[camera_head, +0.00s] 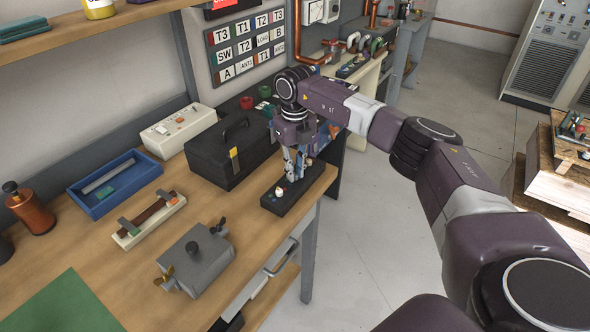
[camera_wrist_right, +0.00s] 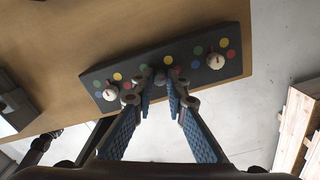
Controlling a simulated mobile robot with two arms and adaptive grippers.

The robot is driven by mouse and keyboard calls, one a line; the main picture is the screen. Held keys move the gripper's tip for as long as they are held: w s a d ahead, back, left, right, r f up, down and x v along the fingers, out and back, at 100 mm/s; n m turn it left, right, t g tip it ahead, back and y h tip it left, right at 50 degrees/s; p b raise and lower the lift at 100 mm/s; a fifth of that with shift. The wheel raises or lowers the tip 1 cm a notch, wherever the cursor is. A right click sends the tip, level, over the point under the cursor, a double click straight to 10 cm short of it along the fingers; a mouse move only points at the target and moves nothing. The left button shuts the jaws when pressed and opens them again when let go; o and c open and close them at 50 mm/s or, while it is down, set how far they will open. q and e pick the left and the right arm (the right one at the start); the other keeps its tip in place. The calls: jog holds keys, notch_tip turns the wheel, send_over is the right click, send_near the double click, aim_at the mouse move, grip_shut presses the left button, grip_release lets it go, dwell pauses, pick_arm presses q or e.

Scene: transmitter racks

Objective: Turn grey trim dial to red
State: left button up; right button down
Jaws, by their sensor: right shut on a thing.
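A black dial panel (camera_head: 310,187) lies at the front edge of the wooden workbench (camera_head: 165,247). In the right wrist view the panel (camera_wrist_right: 186,60) carries two pale dials, one at the left end (camera_wrist_right: 110,93) and one at the right end (camera_wrist_right: 215,61), with coloured dots around them. My right gripper (camera_head: 292,173) points down at the middle of the panel. Its blue-padded fingers (camera_wrist_right: 160,82) are closed around the small grey dial between the two pale ones. The fingertips largely hide that dial, so its setting cannot be told. My left gripper is out of view.
A black toolbox (camera_head: 228,152) stands close behind the panel. A grey metal box (camera_head: 196,262), a blue tray (camera_head: 115,184) and a white control box (camera_head: 180,129) are on the bench. Open floor lies right of the bench.

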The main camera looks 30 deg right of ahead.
jog(key=shift+w+r+m, duration=0.2)
jog(key=shift+m, duration=0.2)
jog(key=c, duration=1.9)
grip_release()
jog(key=shift+s, duration=0.1)
jog(key=shift+f, duration=0.1)
notch_tip(320, 180, up, 12)
